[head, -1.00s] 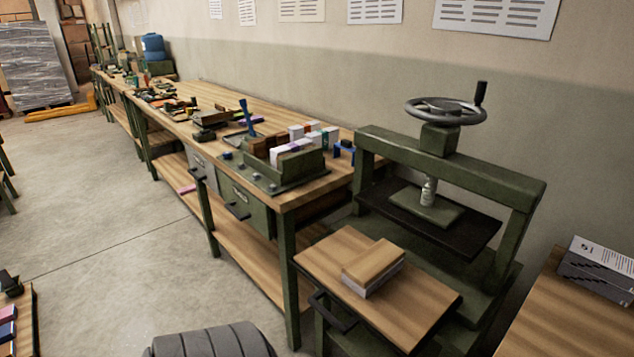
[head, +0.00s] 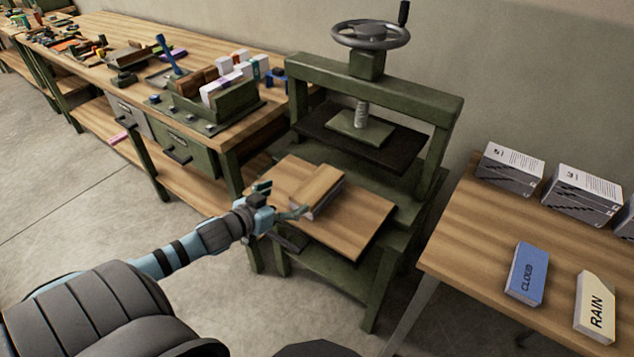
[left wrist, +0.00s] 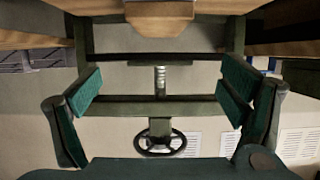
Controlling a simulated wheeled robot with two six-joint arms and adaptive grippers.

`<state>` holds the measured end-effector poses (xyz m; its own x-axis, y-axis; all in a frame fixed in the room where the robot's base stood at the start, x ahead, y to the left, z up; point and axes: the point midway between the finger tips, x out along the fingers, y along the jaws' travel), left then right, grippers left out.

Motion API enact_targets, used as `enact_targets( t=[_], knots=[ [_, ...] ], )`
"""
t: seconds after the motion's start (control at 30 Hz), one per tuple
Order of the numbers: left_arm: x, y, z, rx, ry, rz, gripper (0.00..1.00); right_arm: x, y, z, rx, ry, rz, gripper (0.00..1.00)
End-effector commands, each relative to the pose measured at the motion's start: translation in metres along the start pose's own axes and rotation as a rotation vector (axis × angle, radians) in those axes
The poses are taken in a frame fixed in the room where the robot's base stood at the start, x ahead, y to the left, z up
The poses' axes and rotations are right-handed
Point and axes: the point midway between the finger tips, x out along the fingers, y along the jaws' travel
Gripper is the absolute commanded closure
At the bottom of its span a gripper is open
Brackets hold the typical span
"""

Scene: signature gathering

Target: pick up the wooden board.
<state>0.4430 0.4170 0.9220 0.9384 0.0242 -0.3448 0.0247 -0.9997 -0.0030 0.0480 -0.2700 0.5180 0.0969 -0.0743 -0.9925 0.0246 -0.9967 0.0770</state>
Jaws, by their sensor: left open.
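The wooden board (head: 318,184) lies flat on a small pale stack on the wooden shelf (head: 365,215) in front of the green press (head: 380,95). My left gripper (head: 284,200) is open and empty, just left of the board at the shelf's near-left edge. In the head view one finger is at the board's left side and the other near its front corner; I cannot tell whether they touch it. In the left wrist view the open fingers (left wrist: 160,88) have nothing between them, and the board (left wrist: 160,9) shows at the top edge. My right gripper is not in view.
The press's plate (head: 360,128) and handwheel (head: 371,34) rise behind the board. The long workbench (head: 205,45) with tools stands at the left. The right table (head: 465,255) holds a blue book (head: 526,274), a cream book (head: 595,308) and grey-white stacks.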

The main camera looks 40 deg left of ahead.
Motion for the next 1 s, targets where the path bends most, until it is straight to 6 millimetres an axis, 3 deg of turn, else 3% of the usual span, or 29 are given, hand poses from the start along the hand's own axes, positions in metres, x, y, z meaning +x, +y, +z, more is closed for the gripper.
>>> enact_targets(
  t=[0.2, 0.3, 0.47, 0.73, 0.97, 1.0],
  knots=[
    [0.05, 0.001, 0.012, -0.006, 0.011, 0.005, 0.1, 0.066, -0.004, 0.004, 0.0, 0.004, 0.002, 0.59],
    [0.074, 0.001, 0.01, -0.007, 0.009, 0.003, 0.1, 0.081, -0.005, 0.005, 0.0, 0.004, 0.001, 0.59],
    [0.092, 0.001, 0.006, -0.003, 0.005, 0.003, 0.1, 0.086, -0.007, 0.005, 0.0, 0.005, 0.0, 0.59],
    [0.138, 0.002, 0.012, -0.004, 0.005, 0.003, 0.1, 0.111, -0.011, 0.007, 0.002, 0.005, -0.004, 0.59],
    [0.141, 0.002, 0.009, -0.001, 0.003, 0.004, 0.1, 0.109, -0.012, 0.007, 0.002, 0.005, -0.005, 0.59],
    [0.141, 0.002, 0.009, -0.001, 0.003, 0.004, 0.15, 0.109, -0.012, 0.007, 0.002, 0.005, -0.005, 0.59]
  ],
)
